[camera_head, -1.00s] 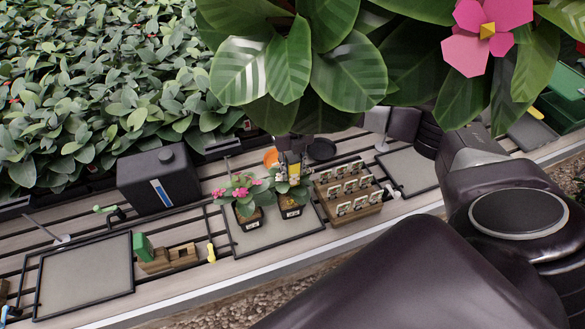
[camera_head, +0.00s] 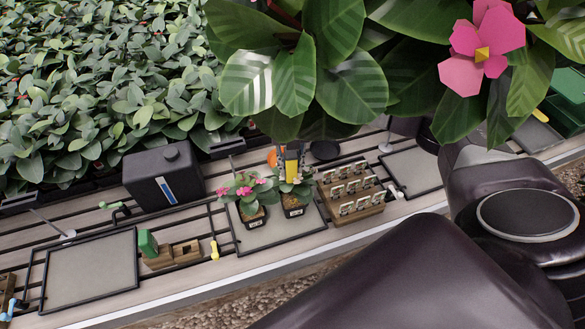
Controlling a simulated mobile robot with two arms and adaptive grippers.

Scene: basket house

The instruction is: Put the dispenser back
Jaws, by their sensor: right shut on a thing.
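My right gripper (camera_head: 291,148) is mostly hidden behind the hanging leaves, above the two small potted plants. It is shut on a small upright yellow item with a dark top (camera_head: 292,168), probably the dispenser; its lower end is hard to tell from the leaves of the right potted plant (camera_head: 294,209). The left potted plant (camera_head: 252,216) has pink flowers. A wooden holder (camera_head: 186,254) stands further left, with a green block (camera_head: 147,242) at its left end and a square opening to the right. My left gripper is not in view.
A black tank (camera_head: 164,180) with a blue stripe stands behind the holder. A wooden rack of labelled pieces (camera_head: 357,208) is right of the pots. An empty framed tray (camera_head: 88,272) lies at left, another (camera_head: 412,170) at right. Large leaves with a pink flower (camera_head: 482,38) block the upper view.

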